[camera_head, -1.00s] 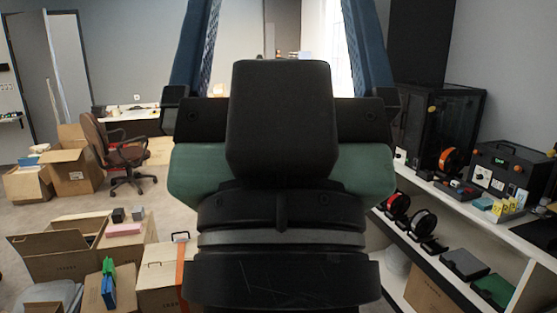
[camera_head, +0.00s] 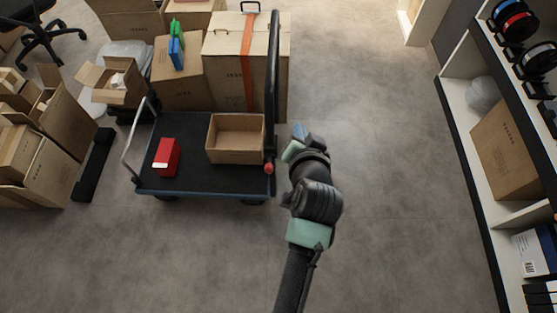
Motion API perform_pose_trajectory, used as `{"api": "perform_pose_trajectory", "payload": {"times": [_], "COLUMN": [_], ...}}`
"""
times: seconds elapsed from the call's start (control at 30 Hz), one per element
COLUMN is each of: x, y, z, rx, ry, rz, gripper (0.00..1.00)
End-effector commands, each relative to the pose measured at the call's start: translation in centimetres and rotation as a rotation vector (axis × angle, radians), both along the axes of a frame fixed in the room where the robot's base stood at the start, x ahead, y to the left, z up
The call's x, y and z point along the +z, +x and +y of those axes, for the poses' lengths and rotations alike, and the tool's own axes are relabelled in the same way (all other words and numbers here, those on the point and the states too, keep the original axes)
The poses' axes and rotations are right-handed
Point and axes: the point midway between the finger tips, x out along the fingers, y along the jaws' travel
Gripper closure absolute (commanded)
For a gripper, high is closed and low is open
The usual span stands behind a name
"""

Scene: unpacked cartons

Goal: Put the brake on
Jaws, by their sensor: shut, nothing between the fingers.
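A flat trolley (camera_head: 190,182) with a dark deck and a blue-grey edge stands left of centre. A small red knob (camera_head: 268,168) shows at its right end, at the foot of a tall black bar (camera_head: 273,80); it looks like the brake's handle, but its lever and setting are unclear. My gripper (camera_head: 298,136) is shut and empty. It is just right of the knob and bar in the picture, with a gap seen between. The fingertips are small and partly hidden by my wrist.
An open carton (camera_head: 236,153) and a red box (camera_head: 166,158) lie on the deck. A bent metal handle (camera_head: 128,150) is at its left end. Larger cartons (camera_head: 222,65) stand behind. A shelf unit (camera_head: 470,160) is at right. Floor between is clear.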

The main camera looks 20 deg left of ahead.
Motion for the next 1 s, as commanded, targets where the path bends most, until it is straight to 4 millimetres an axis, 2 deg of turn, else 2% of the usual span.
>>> {"api": "perform_pose_trajectory", "payload": {"times": [0.03,0.1,0.23,0.37,0.7,0.87,1.0], "x": [-3.7,-6.7,-9.9,-10.7,-10.8,-11.8,-13.4], "y": [-1.3,-2.8,-4.5,-5.1,-4.9,-4.0,-2.3], "z": [0.3,0.6,0.9,1.0,1.1,1.5,2.4], "rx": [0.005,0.01,0.013,0.013,0.013,0.014,0.014], "ry": [0.016,0.034,0.054,0.062,0.061,0.06,0.061], "rz": [0.066,0.132,0.205,0.229,0.227,0.227,0.227], "gripper": [1.0,1.0,1.0,1.0,1.0,1.0,1.0]}}
